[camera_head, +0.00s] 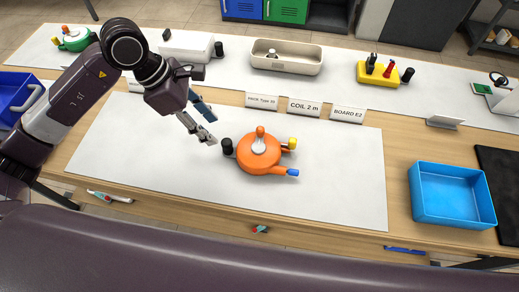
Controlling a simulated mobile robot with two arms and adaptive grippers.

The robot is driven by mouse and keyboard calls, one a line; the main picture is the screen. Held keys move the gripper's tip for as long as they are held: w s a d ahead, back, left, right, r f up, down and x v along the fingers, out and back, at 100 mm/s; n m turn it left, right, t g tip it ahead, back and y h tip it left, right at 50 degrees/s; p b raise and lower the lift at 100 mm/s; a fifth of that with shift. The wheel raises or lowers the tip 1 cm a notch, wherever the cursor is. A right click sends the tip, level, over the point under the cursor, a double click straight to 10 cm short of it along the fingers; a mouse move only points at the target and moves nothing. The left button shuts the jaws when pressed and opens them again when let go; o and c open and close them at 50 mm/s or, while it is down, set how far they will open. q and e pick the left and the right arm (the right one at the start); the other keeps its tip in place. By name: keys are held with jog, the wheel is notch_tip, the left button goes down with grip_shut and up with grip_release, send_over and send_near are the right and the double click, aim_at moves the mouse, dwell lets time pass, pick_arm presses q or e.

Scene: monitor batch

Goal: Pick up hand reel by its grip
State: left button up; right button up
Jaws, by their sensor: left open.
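The orange hand reel (262,161) lies on the white mat (330,190) in the middle of the table. It has a grey hub with an orange knob on top, a black cylindrical grip (227,146) at its left, a yellow part at its upper right and a blue tip at its lower right. My left gripper (212,131) is open and empty, with its fingers pointing down and right, just up and left of the black grip. A small gap shows between fingers and grip. My right gripper is out of view.
Label cards including "COIL 2 m" (305,107) stand behind the mat. A blue tray (450,218) is at the right beside a black mat (499,190). A beige bin (286,67) and a yellow block (377,76) stand farther back. The mat right of the reel is clear.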

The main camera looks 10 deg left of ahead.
aim_at(224, 141)
pick_arm(q)
jog(key=x, duration=0.3)
jog(key=shift+p, duration=0.35)
jog(key=x, duration=0.2)
jog(key=p+x, duration=0.1)
jog(key=x, duration=0.1)
jog(key=shift+s+d+f+p, duration=0.2)
jog(key=shift+d+p, duration=0.1)
jog(key=shift+d, duration=0.15)
jog(key=shift+d+f, duration=0.1)
jog(key=shift+f, duration=0.2)
jog(key=shift+c, duration=0.3)
grip_shut()
jog(key=shift+w, duration=0.1)
